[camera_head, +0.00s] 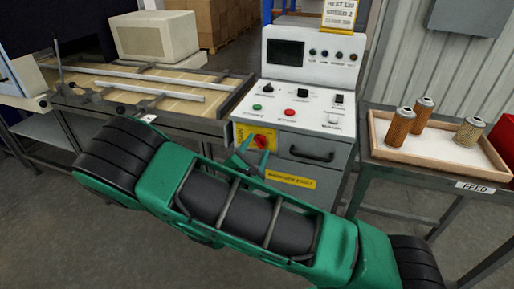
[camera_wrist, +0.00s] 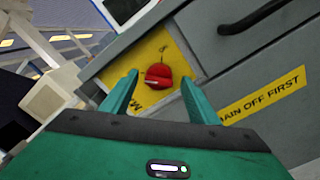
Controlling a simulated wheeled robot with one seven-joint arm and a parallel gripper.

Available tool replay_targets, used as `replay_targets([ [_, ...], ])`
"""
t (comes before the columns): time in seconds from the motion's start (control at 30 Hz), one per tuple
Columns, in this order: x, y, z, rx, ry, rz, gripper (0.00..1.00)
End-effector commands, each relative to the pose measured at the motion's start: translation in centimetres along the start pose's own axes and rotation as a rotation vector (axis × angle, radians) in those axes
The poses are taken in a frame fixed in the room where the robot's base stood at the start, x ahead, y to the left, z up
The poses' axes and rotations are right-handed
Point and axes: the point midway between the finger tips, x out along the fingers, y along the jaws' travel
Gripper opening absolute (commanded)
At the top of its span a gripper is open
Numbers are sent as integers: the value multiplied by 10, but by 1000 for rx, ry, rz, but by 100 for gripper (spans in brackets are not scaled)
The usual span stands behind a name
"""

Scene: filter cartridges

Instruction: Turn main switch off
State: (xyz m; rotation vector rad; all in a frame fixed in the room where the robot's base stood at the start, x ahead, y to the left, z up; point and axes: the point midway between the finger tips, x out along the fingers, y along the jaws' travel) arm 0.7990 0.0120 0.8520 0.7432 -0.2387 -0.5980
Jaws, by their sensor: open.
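The main switch is a red rotary knob (camera_head: 261,141) on a yellow plate (camera_head: 254,133) on the front of the grey control cabinet. In the wrist view the red knob (camera_wrist: 161,75) sits near the middle of the yellow plate (camera_wrist: 148,97), with a pale mark on its lower left side. My gripper (camera_head: 247,153) is in front of the plate. In the wrist view my gripper (camera_wrist: 158,82) is open, with one green finger on each side of the knob and visible gaps to it. I cannot tell the exact depth between fingertips and knob.
A drawer handle (camera_head: 311,154) and a yellow warning label (camera_head: 291,180) are right of the switch. The cabinet's sloped panel (camera_head: 297,113) carries green and red buttons.

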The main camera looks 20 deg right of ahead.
Motion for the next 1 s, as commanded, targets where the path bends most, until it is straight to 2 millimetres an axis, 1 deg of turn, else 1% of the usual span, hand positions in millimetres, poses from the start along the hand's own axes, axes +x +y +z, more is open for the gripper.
replay_targets([
  [0.03, -9, 1, -1, -1, 4, 3, 55],
  [0.3, -60, 1, -2, 0, 6, 2, 55],
  [0.4, -75, 0, -2, 0, 6, 2, 55],
  [0.5, -86, -1, -2, -1, 5, 0, 55],
  [0.7, -96, -1, -2, -1, 4, -1, 55],
  [1.0, -96, -1, -2, 0, 4, -1, 55],
])
